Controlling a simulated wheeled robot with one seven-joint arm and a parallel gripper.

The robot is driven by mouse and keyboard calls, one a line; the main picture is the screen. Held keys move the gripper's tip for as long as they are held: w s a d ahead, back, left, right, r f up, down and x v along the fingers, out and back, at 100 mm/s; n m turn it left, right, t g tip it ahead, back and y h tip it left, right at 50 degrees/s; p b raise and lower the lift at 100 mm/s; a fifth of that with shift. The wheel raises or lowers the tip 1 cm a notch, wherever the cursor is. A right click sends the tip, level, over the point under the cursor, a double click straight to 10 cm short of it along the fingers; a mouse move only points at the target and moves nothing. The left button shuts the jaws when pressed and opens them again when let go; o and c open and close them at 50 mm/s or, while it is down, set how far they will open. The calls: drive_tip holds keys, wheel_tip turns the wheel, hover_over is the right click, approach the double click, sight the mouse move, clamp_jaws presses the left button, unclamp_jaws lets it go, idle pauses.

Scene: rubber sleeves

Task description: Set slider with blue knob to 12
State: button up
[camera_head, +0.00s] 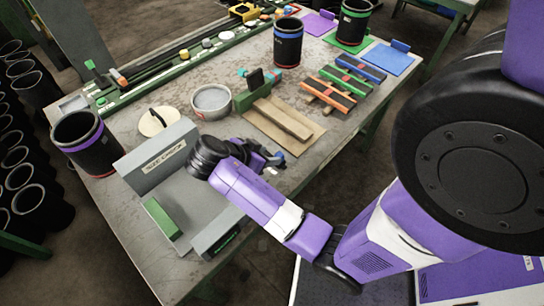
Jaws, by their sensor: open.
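My gripper (272,161) is low over the near part of the table, right of a grey plate fixture, with its dark fingers open. A small blue piece (281,153) shows right at the fingertips. I cannot tell whether it is the slider's blue knob or whether the fingers touch it. Any slider track and scale there are hidden by my gripper and arm or too small to read. A long green-framed panel (150,84) along the far left edge carries dark slots and several small coloured knobs. No number 12 is readable.
The grey fixture (157,158) with a lettered upright plate and a green block (162,218) stands left of my gripper. Behind are a grey bowl (211,101), a wooden strip (282,119), coloured bars (346,82) and black cups (288,45). Bare table (120,205) shows at the near left.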

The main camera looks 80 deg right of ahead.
sight(278, 155)
drive_tip(key=shift+p+x, duration=0.65)
drive_tip(key=shift+x, duration=3.3)
drive_tip(key=shift+c, duration=0.3)
clamp_jaws()
